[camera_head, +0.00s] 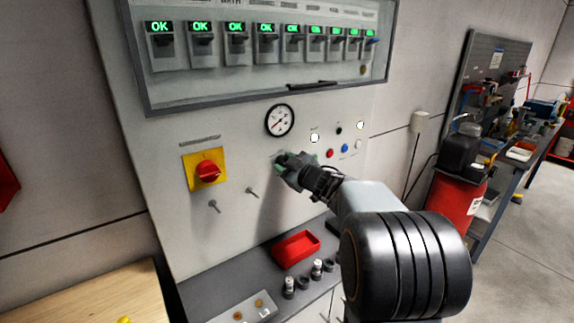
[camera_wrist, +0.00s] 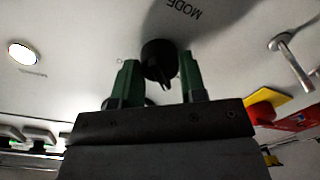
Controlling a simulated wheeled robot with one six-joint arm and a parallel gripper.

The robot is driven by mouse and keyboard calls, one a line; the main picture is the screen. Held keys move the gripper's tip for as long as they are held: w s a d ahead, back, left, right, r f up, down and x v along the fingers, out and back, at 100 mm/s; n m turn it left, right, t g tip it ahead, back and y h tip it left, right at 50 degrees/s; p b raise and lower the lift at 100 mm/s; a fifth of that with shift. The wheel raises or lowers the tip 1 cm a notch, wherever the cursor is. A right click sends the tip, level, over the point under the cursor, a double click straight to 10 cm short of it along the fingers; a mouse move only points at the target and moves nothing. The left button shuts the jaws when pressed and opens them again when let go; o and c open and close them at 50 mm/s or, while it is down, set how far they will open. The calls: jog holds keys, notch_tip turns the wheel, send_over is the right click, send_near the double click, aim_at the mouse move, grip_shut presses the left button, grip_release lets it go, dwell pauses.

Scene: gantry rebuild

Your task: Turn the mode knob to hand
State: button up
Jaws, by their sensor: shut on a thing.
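The mode knob (camera_wrist: 159,54) is a round black knob on the pale panel, below the label MODE, which reads upside down in the wrist view. My gripper (camera_head: 281,160) is at the panel face below the round gauge; in the wrist view its two green fingers (camera_wrist: 160,72) stand on either side of the knob, shut on it. A dark pointer part of the knob points down in that view, between the fingers. The position markings, including hand, are too small or hidden to read.
A red rotary switch on a yellow plate (camera_head: 207,171) and two small metal levers (camera_head: 252,192) are left of my gripper. A red tray (camera_head: 296,248) sits on the ledge below.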

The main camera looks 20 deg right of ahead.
jog(key=o, duration=0.9)
jog(key=shift+s, duration=0.1)
jog(key=b+v, duration=0.1)
jog(key=v, duration=1.2)
jog(key=shift+s+d+r, duration=0.1)
jog(key=shift+s, duration=0.15)
